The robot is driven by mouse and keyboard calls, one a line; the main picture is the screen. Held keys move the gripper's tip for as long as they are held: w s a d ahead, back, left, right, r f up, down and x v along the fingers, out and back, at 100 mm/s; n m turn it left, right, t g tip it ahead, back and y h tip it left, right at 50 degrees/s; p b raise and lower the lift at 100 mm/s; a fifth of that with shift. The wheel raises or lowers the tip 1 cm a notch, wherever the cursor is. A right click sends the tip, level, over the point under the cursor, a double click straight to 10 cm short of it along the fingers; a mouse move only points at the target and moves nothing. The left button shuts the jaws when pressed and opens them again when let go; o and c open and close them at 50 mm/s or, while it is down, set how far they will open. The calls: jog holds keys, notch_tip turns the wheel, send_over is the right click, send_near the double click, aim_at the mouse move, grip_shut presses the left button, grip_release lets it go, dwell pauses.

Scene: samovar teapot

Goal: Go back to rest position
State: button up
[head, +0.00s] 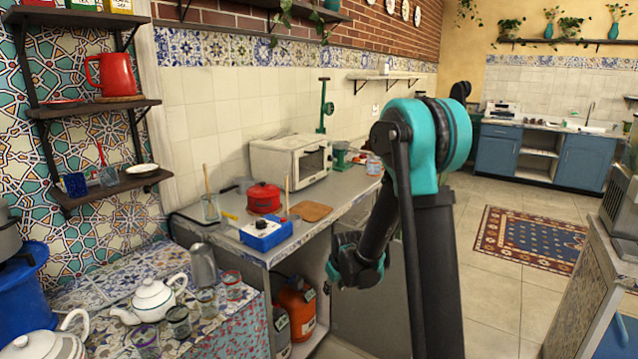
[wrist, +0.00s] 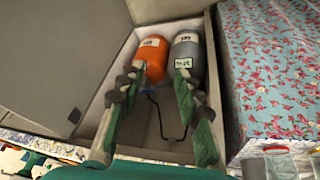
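My gripper (head: 333,281) hangs at the end of my bent arm, in front of the open shelf under the counter, right of the orange gas cylinder. In the wrist view my gripper (wrist: 156,80) has its two green fingers spread apart, with nothing between them. Beyond the fingers, an orange cylinder (wrist: 152,58) and a grey cylinder (wrist: 186,57) stand in the cabinet bay. A white teapot (head: 152,299) stands on the tiled table at the lower left, well apart from the gripper. A second white teapot (head: 45,342) is partly cut off by the frame edge.
A metal pitcher (head: 203,266) and several glasses stand on the patterned table. Open floor (head: 505,290) and a rug (head: 530,238) lie to the right.

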jog(key=s+d+r+m, duration=0.2)
jog(key=s+d, duration=0.2)
jog(key=s, duration=0.4)
jog(key=s+d+r+m, duration=0.2)
jog(key=s+d, duration=0.3)
jog(key=s, duration=0.4)
jog(key=s+d+r+m+h, duration=0.1)
jog(key=s+d+r+m, duration=0.1)
jog(key=s+d, duration=0.3)
jog(key=s, duration=0.3)
jog(key=shift+s, duration=0.4)
